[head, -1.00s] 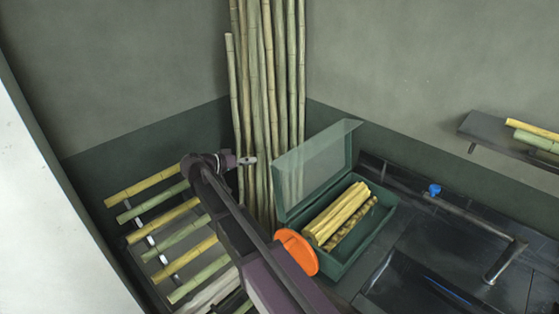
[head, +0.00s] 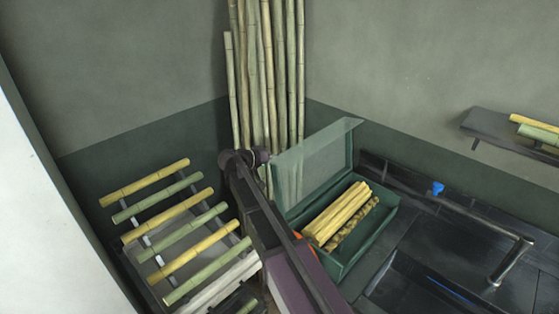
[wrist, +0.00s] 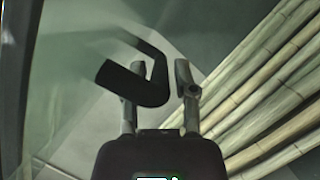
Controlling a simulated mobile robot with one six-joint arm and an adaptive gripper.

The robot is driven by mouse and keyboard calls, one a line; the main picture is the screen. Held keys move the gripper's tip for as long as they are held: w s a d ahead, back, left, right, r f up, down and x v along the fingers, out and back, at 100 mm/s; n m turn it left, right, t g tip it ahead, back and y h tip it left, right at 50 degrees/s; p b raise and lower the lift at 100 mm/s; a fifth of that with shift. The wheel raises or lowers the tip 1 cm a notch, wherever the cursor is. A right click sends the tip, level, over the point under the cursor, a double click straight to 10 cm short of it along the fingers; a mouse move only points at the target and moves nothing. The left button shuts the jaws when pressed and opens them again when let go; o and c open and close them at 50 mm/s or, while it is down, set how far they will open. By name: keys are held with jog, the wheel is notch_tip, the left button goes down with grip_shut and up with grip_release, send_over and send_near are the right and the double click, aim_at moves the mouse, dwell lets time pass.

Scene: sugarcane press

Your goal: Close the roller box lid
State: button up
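The green roller box (head: 368,251) stands on the dark work surface with its see-through green lid (head: 318,160) raised, leaning up and back. Pale yellow cane pieces (head: 338,213) and a darker knobbly piece lie inside. My wrist is beside the lid's left edge in the head view, where I cannot make out my fingers. In the wrist view my gripper (wrist: 160,88) has its fingers apart. A dark bent piece (wrist: 135,82) covers the left fingertip; I cannot tell whether it is a handle or touches the finger. A greenish see-through surface fills the left of that view.
Tall cane stalks (head: 265,80) lean in the corner behind the box. A rack of cane pieces (head: 165,215) is at left. A dark bar (head: 512,262) and blue knob (head: 437,188) are right of the box. A shelf (head: 490,127) holds more cane.

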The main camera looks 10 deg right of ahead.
jog(key=shift+w+d, duration=0.1)
jog(key=shift+d, duration=0.15)
grip_shut()
jog(key=shift+d, duration=0.1)
